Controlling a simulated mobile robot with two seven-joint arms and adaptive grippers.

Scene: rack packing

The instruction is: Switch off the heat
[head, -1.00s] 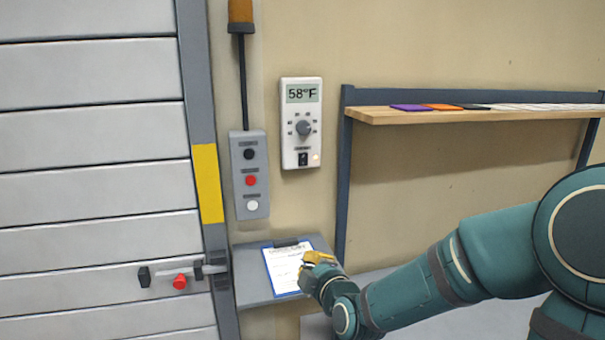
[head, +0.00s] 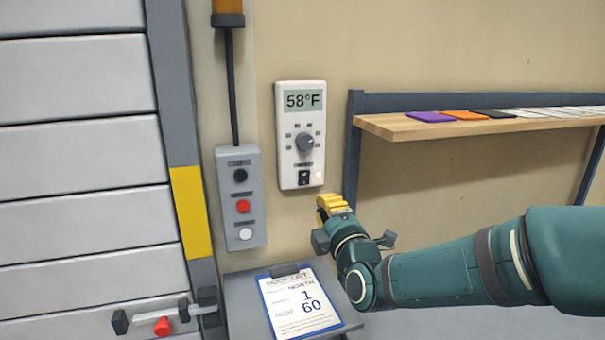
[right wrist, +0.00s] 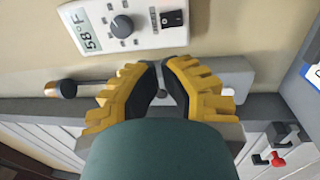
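The white thermostat (head: 300,117) is on the wall, and its display reads 58°F. Its round grey knob (head: 305,142) has small marks around it. In the right wrist view the switch (right wrist: 172,18) is above the fingers. My right gripper (head: 331,203) is just below and right of the thermostat, apart from it. My left gripper is out of view.
A grey button box (head: 240,200) with black, red and white buttons hangs left of the thermostat. A wooden shelf (head: 400,128) juts out at right. A slatted door (head: 70,160) stands at left.

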